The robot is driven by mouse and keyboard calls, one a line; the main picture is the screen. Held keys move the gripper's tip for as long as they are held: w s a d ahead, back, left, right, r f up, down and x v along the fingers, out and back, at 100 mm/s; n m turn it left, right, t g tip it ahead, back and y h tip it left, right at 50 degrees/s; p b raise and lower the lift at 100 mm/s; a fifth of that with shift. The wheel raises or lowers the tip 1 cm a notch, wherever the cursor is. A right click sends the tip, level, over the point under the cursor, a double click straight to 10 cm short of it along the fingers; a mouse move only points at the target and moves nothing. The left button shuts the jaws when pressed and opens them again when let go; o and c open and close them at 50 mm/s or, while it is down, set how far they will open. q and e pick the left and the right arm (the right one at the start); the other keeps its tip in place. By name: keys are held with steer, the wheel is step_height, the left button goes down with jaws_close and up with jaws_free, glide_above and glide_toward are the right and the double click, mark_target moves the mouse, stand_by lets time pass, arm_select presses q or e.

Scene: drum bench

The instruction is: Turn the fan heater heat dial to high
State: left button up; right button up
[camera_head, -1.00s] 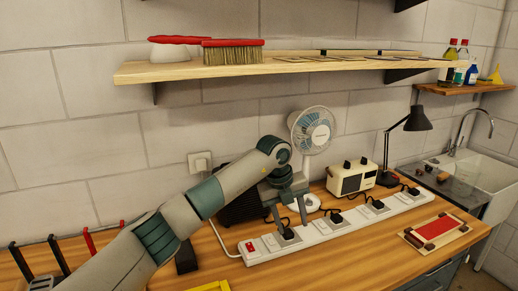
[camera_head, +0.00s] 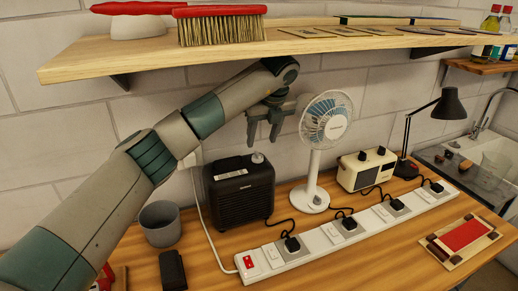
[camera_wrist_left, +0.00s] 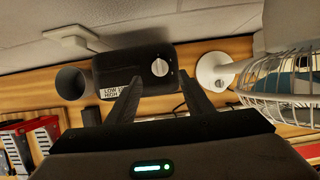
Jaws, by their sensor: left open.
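The fan heater (camera_head: 243,195) is a black box on the bench, left of the white fan. Its pale round heat dial (camera_head: 258,157) is on the top face, near a white label (camera_head: 235,164). In the left wrist view the dial (camera_wrist_left: 160,67) has a pointer mark, and the label (camera_wrist_left: 113,93) reads LOW and HIGH; the dial's exact setting is unclear. My left gripper (camera_head: 263,140) is open and empty, pointing down above the heater. In the wrist view its fingertips (camera_wrist_left: 159,78) lie to either side of the dial, apart from it. My right gripper is not seen.
The white fan (camera_head: 326,120) stands close to the right of the heater. A grey cup (camera_head: 160,223) is to the left. A power strip (camera_head: 345,235) with plugs and cables runs in front. A wooden shelf (camera_head: 330,42) hangs above my arm.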

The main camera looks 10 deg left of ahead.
mark_target(258, 154)
arm_select(q)
steer(key=shift+p+x, duration=1.85)
steer(key=shift+x, duration=1.85)
steer(key=shift+s, duration=0.15)
steer(key=c, duration=1)
